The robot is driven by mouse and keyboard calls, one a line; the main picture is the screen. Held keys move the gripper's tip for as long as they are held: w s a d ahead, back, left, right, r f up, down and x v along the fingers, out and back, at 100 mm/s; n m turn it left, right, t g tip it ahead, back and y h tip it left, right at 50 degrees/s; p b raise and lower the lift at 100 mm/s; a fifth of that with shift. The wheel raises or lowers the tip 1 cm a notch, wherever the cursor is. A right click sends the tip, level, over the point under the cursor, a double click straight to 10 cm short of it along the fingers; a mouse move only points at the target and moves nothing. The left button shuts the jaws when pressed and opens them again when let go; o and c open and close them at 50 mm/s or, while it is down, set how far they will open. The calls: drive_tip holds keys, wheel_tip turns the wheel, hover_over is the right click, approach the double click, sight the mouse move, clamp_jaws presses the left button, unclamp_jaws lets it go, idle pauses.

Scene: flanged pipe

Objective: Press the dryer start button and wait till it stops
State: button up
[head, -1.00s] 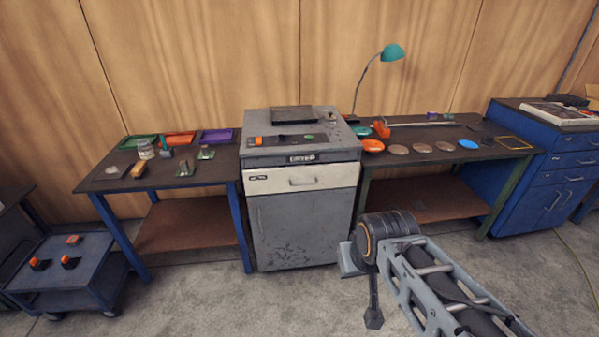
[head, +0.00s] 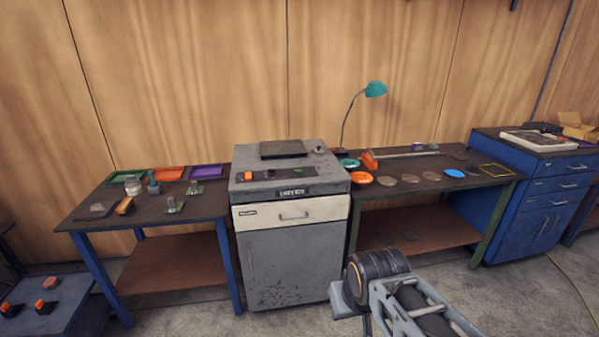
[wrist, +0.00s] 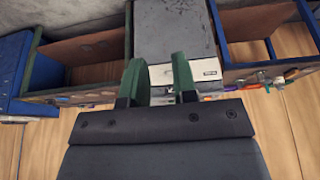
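The dryer (head: 290,255) is a worn grey cabinet with a cream drawer front, standing between two workbenches. Its top panel carries a small green button (head: 299,172), an orange button (head: 248,176) and a dark knob; I cannot read which is marked start. In the wrist view the dryer (wrist: 175,30) appears upside down, beyond my fingers. My gripper (wrist: 158,75) has two green fingers apart with nothing held between them. It is short of the dryer, not touching it. The head view shows part of my arm at lower right, but not the fingers.
The left bench (head: 85,207) holds coloured trays, a jar and small parts. The right bench (head: 420,186) holds discs, a long clamp and a green lamp (head: 375,89). A blue drawer cabinet (head: 535,200) stands at right, a blue cart (head: 55,300) at lower left. Floor before the dryer is open.

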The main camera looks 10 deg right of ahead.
clamp_jaws()
idle(1.4)
